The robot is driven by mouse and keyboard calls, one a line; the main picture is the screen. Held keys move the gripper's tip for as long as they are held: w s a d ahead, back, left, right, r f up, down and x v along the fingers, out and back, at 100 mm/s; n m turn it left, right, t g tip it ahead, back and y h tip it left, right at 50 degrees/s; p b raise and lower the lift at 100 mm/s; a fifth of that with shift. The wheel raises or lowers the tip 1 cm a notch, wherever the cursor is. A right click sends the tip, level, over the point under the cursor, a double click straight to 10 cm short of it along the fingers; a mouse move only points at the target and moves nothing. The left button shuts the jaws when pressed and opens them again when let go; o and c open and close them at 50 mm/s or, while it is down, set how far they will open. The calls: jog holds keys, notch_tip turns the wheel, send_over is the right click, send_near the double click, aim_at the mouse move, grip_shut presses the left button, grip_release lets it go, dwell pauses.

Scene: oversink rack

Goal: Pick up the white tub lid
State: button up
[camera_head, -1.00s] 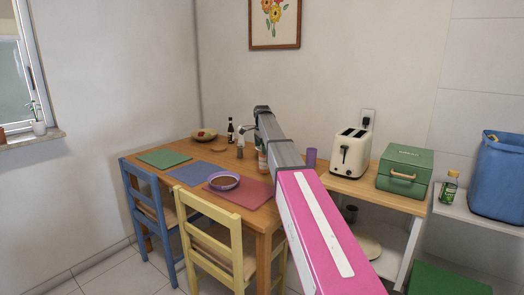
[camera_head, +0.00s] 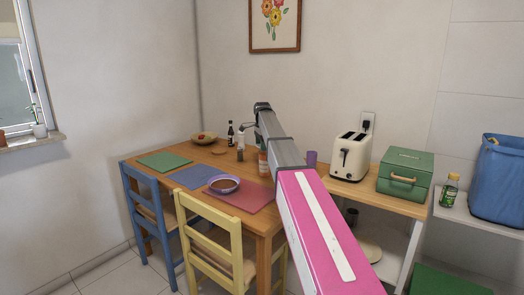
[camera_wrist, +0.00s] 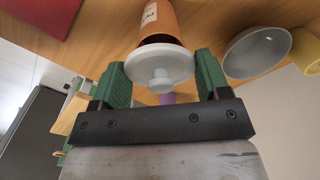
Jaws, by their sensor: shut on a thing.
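The white tub lid (camera_wrist: 160,68), a round disc with a central knob, is between the two green fingers of my gripper (camera_wrist: 163,82) in the wrist view. My gripper is shut on the lid by its rim. The orange tub (camera_wrist: 163,20) with a pale label is directly behind the lid; I cannot tell whether the lid still touches it.
The wooden table (camera_head: 200,155) holds mats, a purple-rimmed bowl (camera_head: 224,184) and a dark bottle (camera_head: 230,133). A grey bowl (camera_wrist: 258,50) and a yellow item (camera_wrist: 306,48) show in the wrist view.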

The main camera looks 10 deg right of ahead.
jog(key=s+a+r, duration=0.6)
jog(key=a+r, duration=0.2)
jog(key=a, duration=0.2)
jog(key=w+d+f+n, duration=0.1)
jog(key=d+n, duration=0.2)
jog(key=w+d+f+n+t, duration=0.1)
jog(key=w+d+n, duration=0.1)
jog(key=d+n, duration=0.1)
jog(key=w+d+f+n+h, duration=0.1)
jog(key=w+d+n, duration=0.1)
jog(key=d+n, duration=0.2)
jog(key=shift+f+n+t, duration=0.3)
jog(key=shift+t, duration=0.1)
jog(key=shift+w+d+f+n, duration=0.2)
jog(key=shift+w+d+n, duration=0.2)
jog(key=shift+d+n, duration=0.3)
jog(key=shift+a+f, duration=0.1)
jog(key=shift+f, duration=3.1)
jog(key=shift+f, duration=0.15)
jog(key=o, duration=1)
jog(key=shift+o, duration=0.3)
